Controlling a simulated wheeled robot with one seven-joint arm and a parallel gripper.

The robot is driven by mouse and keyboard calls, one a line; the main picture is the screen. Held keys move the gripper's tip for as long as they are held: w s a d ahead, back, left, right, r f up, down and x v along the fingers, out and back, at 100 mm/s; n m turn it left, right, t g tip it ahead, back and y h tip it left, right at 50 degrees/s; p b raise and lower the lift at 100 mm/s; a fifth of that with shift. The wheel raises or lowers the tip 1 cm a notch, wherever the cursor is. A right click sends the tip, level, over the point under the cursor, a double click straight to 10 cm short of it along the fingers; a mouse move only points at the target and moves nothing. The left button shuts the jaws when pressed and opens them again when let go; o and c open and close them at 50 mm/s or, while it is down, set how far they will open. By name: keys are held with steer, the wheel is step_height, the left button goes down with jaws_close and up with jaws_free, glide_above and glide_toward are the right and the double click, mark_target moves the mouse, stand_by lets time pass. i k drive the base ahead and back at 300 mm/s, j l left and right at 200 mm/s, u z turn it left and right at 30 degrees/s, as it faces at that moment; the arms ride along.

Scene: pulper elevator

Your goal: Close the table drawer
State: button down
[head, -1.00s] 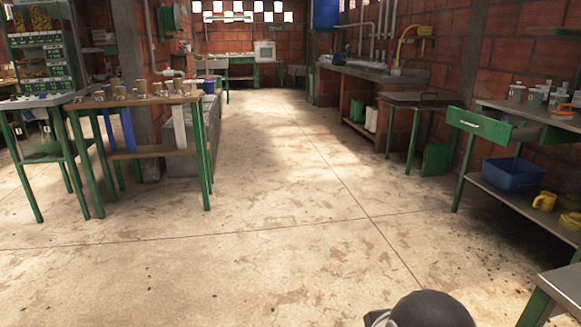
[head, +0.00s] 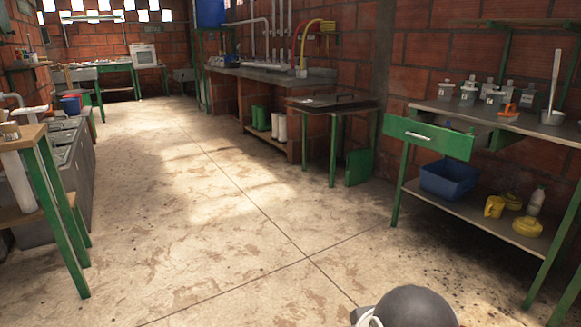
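The table drawer (head: 428,138) has a green front with a pale bar handle. It is on the right side of the head view and sticks out from the front of a grey-topped table (head: 530,122) with green legs. The drawer stands open, and part of its inside shows behind the front. A dark rounded part of my own arm (head: 415,305) shows at the bottom edge. My gripper's fingers are not in view, and the drawer is well ahead of the arm.
A blue bin (head: 450,180), yellow items (head: 527,226) and a white bottle (head: 536,200) sit on the table's lower shelf. Metal containers (head: 468,93) stand on its top. A small dark table (head: 335,104) is farther back. The floor (head: 215,235) ahead is clear.

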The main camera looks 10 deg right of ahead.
mark_target(427, 131)
steer(key=i+l+z, duration=0.15)
steer(key=i+z, duration=0.2)
steer(key=i, duration=0.15)
steer(key=i+z, duration=0.35)
steer(key=i, duration=0.2)
